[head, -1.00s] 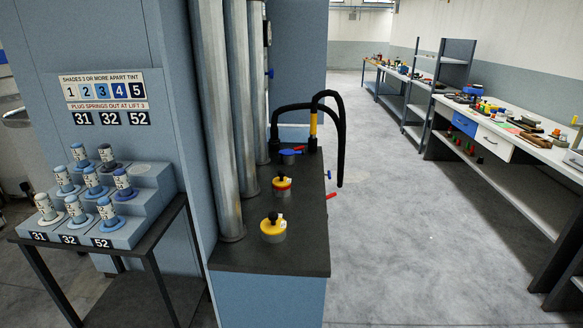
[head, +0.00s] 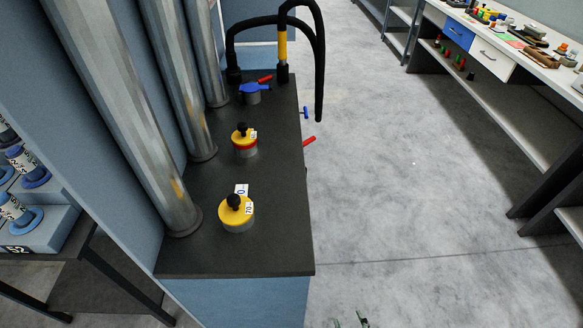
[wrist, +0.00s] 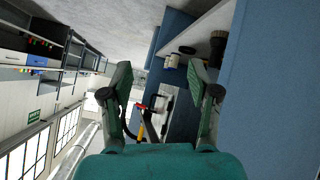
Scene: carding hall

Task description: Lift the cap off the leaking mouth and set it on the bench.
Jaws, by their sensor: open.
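Mouths with caps stand on the dark top of the blue machine in the head view. The nearest has a yellow cap (head: 236,212) with a black knob and white tags. Behind it is a yellow cap with a red ring (head: 244,140), also black-knobbed. Further back is a grey mouth with a blue handle (head: 254,90). I cannot tell which mouth leaks. The white-topped bench (head: 500,33) is at the upper right. My gripper (wrist: 164,82) is open and empty in the wrist view. Only green tips of it show at the head view's bottom edge, well apart from the caps.
Grey pipes (head: 150,110) rise along the left of the dark top. Black hoses (head: 319,75) arch over its far end. Red and blue levers jut from its right edge. A stepped bobbin stand (head: 45,230) is at far left. The floor between machine and bench is clear.

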